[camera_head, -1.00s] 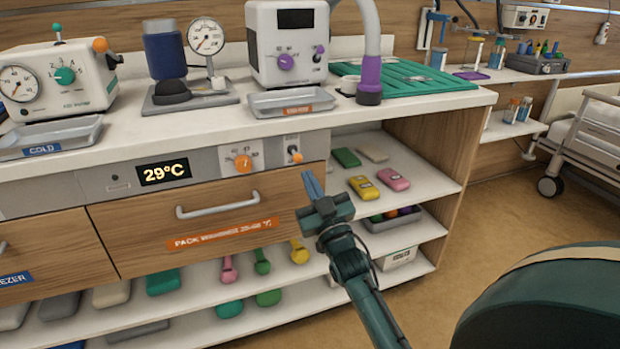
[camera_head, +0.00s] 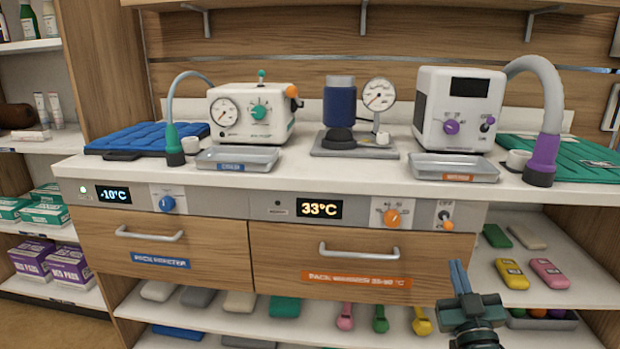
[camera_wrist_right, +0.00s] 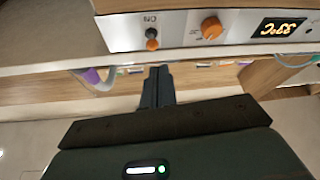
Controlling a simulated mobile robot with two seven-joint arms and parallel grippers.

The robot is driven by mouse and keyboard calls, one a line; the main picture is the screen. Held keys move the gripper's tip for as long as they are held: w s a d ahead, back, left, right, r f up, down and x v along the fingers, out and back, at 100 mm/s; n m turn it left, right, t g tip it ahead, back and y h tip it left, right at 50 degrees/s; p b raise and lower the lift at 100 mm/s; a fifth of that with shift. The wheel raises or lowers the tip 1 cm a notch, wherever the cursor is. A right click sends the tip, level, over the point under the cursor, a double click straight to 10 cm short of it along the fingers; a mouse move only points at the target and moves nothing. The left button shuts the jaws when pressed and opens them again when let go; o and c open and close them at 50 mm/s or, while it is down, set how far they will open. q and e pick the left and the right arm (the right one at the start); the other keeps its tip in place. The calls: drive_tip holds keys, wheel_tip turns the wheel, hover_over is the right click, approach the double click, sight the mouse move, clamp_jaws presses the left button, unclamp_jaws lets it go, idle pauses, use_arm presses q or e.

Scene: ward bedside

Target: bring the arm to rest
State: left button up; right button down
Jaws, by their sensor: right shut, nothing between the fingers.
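My right gripper (camera_head: 460,279) is at the lower right of the head view, in front of the counter's shelf opening, just right of the pack warmer drawer (camera_head: 360,262). Its blue-grey fingers are together and hold nothing. In the right wrist view the shut fingers (camera_wrist_right: 158,86) point toward the counter front, below the warmer's orange knob (camera_wrist_right: 211,27) and switch (camera_wrist_right: 152,38). The fingers appear apart from the furniture, though the exact gap is hard to tell. My left gripper is not in view.
The counter (camera_head: 330,178) carries a white dial machine (camera_head: 252,114), a blue cylinder device (camera_head: 340,101), a white box unit (camera_head: 458,108) and shallow trays. Shelves below hold coloured packs (camera_head: 511,274). Both drawers, including the pack freezer drawer (camera_head: 165,250), are closed. The warmer display (camera_head: 319,209) reads 33°C.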

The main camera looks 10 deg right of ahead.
use_arm(q)
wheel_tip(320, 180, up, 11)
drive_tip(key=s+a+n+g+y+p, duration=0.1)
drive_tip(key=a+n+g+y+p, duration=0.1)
drive_tip(key=p, duration=2.1)
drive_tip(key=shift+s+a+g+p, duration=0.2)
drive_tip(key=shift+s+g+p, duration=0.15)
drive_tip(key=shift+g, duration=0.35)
use_arm(e)
drive_tip(key=s+a+n+g+y, duration=0.1)
drive_tip(key=s+a+g+y, duration=0.2)
drive_tip(key=s+a+g, duration=0.3)
drive_tip(key=s+a+r+n+g+y, duration=0.1)
drive_tip(key=s+a+g+y, duration=0.2)
drive_tip(key=s+a, duration=1)
drive_tip(key=s+g, duration=0.2)
drive_tip(key=s, duration=0.3)
drive_tip(key=shift+s+a+r+g+y, duration=0.15)
drive_tip(key=shift+a+r+g+y, duration=0.15)
drive_tip(key=shift+a+g, duration=0.1)
